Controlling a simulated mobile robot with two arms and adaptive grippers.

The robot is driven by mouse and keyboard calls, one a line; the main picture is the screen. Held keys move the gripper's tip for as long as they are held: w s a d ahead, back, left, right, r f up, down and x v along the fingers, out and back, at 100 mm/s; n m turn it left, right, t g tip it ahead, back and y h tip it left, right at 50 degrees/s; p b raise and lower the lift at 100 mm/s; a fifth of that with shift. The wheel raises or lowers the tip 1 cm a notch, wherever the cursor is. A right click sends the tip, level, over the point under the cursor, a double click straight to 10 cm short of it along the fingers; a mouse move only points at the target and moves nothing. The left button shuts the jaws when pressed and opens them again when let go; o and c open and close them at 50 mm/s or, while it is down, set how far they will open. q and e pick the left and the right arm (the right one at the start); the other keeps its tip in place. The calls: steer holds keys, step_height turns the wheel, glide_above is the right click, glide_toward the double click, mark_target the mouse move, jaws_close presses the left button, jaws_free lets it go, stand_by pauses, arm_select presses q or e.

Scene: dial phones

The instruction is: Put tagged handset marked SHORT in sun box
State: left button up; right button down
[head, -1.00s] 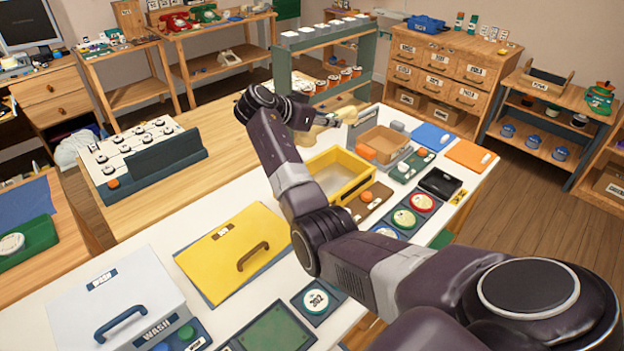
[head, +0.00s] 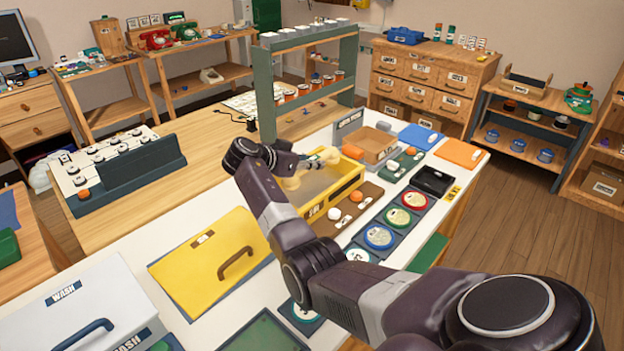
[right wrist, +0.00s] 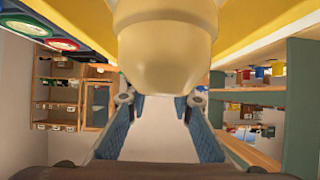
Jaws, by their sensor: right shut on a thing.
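A cream handset (head: 318,160) is held in my right gripper (head: 291,170) at the left part of the open yellow box (head: 345,192). The box has a label on its front wall that is too small to read surely. In the right wrist view the handset's rounded end (right wrist: 165,60) fills the top middle, between the blue finger pads, with yellow surfaces on both sides of it. I cannot tell whether the handset touches the box. No tag or SHORT marking shows on it. My left gripper is not in view.
A yellow panel with a handle (head: 205,262) and a white WASH box (head: 75,325) lie to the left on the white table. Round coloured dials (head: 397,217) stand right of the yellow box. A cardboard box (head: 372,142) and a grey-green rack (head: 267,95) stand behind.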

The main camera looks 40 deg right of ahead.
step_height(320, 180, down, 4)
steer(key=shift+b, duration=1.1)
steer(key=shift+w, duration=0.1)
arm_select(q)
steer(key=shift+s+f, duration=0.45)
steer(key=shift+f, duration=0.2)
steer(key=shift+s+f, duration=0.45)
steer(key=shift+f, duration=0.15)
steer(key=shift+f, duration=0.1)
arm_select(e)
steer(key=shift+f+b, duration=0.6)
steer(key=shift+b, duration=0.05)
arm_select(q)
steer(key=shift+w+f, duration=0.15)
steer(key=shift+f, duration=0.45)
arm_select(e)
steer(key=c, duration=1.7)
jaws_free()
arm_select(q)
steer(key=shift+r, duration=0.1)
arm_select(e)
steer(key=shift+r, duration=0.1)
